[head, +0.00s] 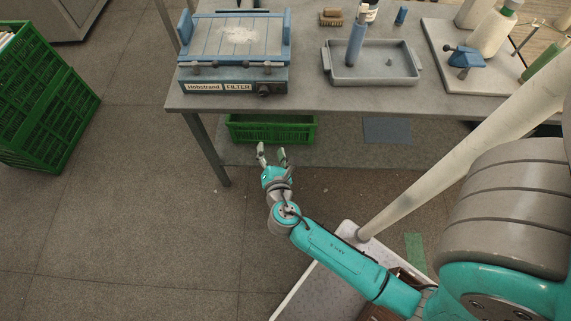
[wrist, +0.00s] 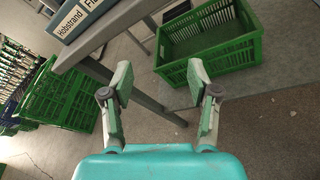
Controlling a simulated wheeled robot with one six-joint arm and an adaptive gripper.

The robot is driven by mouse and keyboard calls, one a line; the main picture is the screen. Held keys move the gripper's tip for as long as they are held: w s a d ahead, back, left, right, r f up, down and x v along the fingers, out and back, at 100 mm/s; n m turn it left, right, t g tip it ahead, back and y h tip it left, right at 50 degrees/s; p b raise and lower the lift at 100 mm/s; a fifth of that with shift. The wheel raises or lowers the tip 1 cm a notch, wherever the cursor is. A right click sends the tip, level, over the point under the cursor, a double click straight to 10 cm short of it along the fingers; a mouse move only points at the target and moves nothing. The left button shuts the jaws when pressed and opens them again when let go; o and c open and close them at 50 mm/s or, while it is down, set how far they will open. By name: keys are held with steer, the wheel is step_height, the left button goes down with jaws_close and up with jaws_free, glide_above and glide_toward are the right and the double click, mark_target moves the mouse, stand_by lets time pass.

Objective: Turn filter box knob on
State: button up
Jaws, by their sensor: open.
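The blue filter box (head: 215,88) stands on the left part of the table, with a "Hobstrand FILTER" label on its front. A small dark knob (head: 264,89) sits on the front face, right of the label. Which way the knob is turned is too small to tell. In the wrist view a corner of the filter box (wrist: 72,18) shows at the top left; the knob is out of that view. My gripper (head: 270,151) is open and empty, in front of the table and apart from the box. Its two fingers also show in the wrist view (wrist: 160,85).
The table's front edge (head: 340,110) and leg (head: 207,150) lie near my gripper. A green crate (head: 270,129) sits under the table, and another green crate (head: 45,110) stands at the left. A grey tray (head: 372,75) is right of the box. Floor at front left is clear.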

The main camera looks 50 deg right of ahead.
steer(key=s+a+f+m+y, duration=0.3)
steer(key=s+a+m+y, duration=0.2)
steer(key=s, duration=0.5)
steer(key=shift+s+a, duration=0.3)
steer(key=shift+a, duration=0.3)
steer(key=n+h, duration=0.4)
steer(key=h, duration=0.5)
glide_toward(264, 94)
steer(key=shift+g, duration=0.4)
steer(key=x, duration=0.8)
steer(key=shift+w+d+r, duration=0.1)
steer(key=shift+w, duration=0.3)
steer(key=shift+c, duration=0.2)
